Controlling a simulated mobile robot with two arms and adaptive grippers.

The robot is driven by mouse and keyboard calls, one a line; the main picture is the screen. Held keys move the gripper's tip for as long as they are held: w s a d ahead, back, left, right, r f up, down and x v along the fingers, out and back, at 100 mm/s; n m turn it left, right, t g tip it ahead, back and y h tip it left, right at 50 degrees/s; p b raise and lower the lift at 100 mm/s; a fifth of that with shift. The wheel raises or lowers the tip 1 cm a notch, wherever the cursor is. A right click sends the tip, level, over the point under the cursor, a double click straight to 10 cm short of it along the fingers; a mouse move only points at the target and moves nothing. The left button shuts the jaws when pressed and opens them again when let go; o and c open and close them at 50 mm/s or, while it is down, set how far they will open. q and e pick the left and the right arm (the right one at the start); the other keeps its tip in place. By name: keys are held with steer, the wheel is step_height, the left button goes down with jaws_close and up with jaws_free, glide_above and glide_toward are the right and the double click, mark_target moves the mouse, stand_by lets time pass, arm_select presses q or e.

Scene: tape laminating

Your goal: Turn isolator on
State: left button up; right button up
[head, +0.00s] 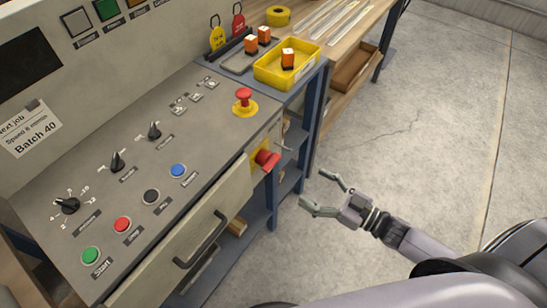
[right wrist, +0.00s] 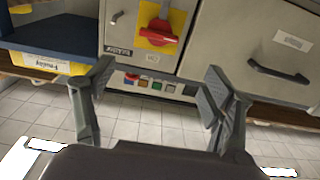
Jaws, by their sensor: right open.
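The isolator (head: 266,160) is a red rotary handle on a yellow plate, on the side face of the grey control cabinet (head: 205,150). In the right wrist view the isolator handle (right wrist: 159,33) shows at the top, lying roughly crosswise with a slight tilt. My right gripper (head: 318,192) is open and empty, to the right of the isolator and apart from it. In the right wrist view its fingers (right wrist: 158,75) are spread, with the isolator above the gap between them. My left gripper is not in view.
A red mushroom button (head: 244,97) on a yellow base sits on the panel's corner above the isolator. A drawer handle (head: 203,240) sticks out from the cabinet front. A yellow tray (head: 287,66) stands on the bench behind. The floor (head: 420,130) on the right is clear.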

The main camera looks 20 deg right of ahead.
mark_target(275, 164)
steer(key=p+x, duration=0.1)
steer(key=x, duration=1.3)
steer(key=shift+w+f, duration=0.1)
steer(key=shift+w, duration=0.05)
steer(key=shift+c, duration=0.6)
steer(key=c, duration=1.6)
